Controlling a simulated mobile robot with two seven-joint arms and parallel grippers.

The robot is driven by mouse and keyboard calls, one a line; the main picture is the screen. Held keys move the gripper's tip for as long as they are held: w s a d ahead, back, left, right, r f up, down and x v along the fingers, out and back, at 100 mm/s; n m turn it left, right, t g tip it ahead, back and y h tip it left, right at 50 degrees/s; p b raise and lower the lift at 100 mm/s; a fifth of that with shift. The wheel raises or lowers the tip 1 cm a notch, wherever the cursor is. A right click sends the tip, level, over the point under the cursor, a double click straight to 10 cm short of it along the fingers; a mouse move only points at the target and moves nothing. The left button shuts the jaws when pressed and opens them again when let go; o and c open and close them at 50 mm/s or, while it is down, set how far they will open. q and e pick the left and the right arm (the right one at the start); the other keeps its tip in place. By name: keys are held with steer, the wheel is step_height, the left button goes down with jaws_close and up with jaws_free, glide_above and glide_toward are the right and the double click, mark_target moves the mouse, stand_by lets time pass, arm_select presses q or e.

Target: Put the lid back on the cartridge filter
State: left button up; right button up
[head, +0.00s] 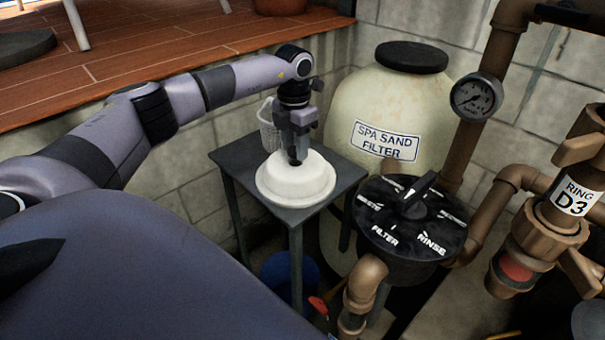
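A white, round, domed lid (297,184) lies on a small dark grey table (231,158) in the middle of the head view. My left gripper (295,161) points straight down onto the top centre of the lid, and its fingertips appear to touch it. The fingers look close together, but whether they are closed on a knob is hidden. The lid looks level and rests on the tabletop. I cannot make out an open cartridge filter body for certain. My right gripper is not in view.
A white basket (269,132) stands behind the gripper. A cream spa sand filter (420,110) and a black valve dial (388,229) stand to the right, beside brown pipes (487,205) and a gauge (475,97). A blue container (278,272) is below the table. A wooden deck (150,48) lies behind.

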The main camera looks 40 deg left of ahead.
arm_select(q)
steer(key=c, duration=0.4)
steer(key=shift+r, duration=0.15)
steer(key=shift+r+p, duration=2.3)
steer(key=shift+r, duration=0.15)
steer(key=shift+s+f, duration=0.1)
